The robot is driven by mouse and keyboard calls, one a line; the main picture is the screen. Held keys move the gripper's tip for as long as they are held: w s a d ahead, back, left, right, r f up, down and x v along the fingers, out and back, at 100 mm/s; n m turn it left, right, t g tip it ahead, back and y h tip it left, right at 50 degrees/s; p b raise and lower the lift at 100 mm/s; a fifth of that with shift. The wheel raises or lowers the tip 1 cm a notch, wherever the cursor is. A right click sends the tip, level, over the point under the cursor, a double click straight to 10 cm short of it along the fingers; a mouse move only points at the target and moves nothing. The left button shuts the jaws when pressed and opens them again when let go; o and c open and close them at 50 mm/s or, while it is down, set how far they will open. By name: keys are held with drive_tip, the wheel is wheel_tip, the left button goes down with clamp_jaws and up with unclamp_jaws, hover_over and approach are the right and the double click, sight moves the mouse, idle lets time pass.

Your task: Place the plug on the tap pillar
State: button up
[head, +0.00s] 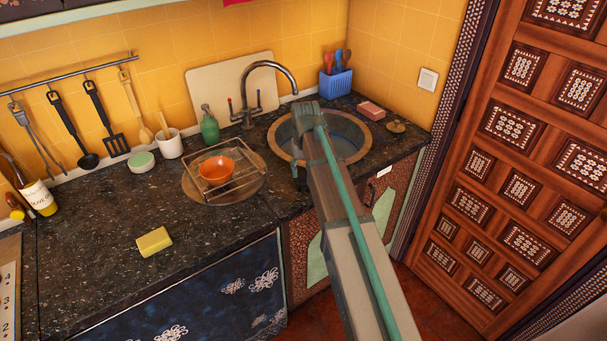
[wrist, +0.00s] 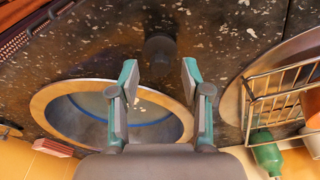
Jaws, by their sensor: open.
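A small dark round piece (wrist: 161,50), which looks like the plug, stands on the counter between the sink and the wire rack, near the front edge. My gripper (wrist: 160,78) is open and empty, with its two fingers apart on either side of this piece in the picture. I cannot tell the height between them. The tap pillar (head: 246,113) rises behind the sink, with a curved metal spout and red and blue handles. The tap is not visible in the wrist view.
The round sink (head: 350,158) is beside my gripper. A wire rack (head: 238,188) with an orange bowl (head: 216,170) is to its left. A green bottle (head: 209,127) stands near the tap. Pink soap (head: 371,111) and a brown disc (head: 396,127) lie right. The left counter is mostly clear.

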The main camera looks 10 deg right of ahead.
sight(305, 183)
wheel_tip(305, 183, up, 10)
drive_tip(key=s+b, duration=0.1)
drive_tip(key=shift+b, duration=0.4)
drive_tip(key=shift+s, duration=0.15)
